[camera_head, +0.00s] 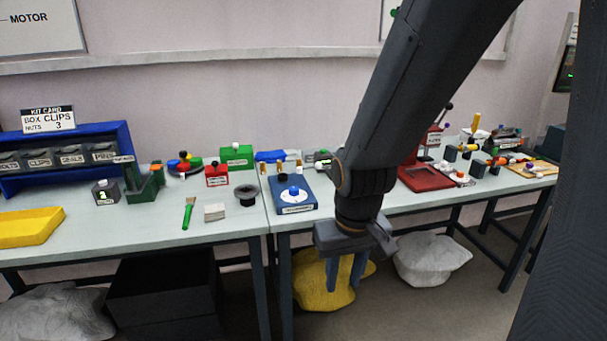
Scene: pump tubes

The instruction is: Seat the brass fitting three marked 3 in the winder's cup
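My gripper (346,272) hangs fingers-down in front of the table's front edge. Its two fingers are apart with nothing seen between them; the yellow bag shows behind. Several small brass-coloured upright pieces (279,167) stand at the back of a blue block with a white disc (294,197). Their marks are too small to read, so I cannot tell which is fitting three. I cannot tell which device is the winder. A black flanged cup-like part (246,194) stands left of the blue block. My arm hides part of the table behind it.
A green-handled tool (188,213) and a pale stack (215,212) lie near the front edge. A yellow tray (30,228) and blue bin rack (118,133) are at left. A red base (427,178) is right of my arm. Yellow (315,285) and white bags (430,260) lie below.

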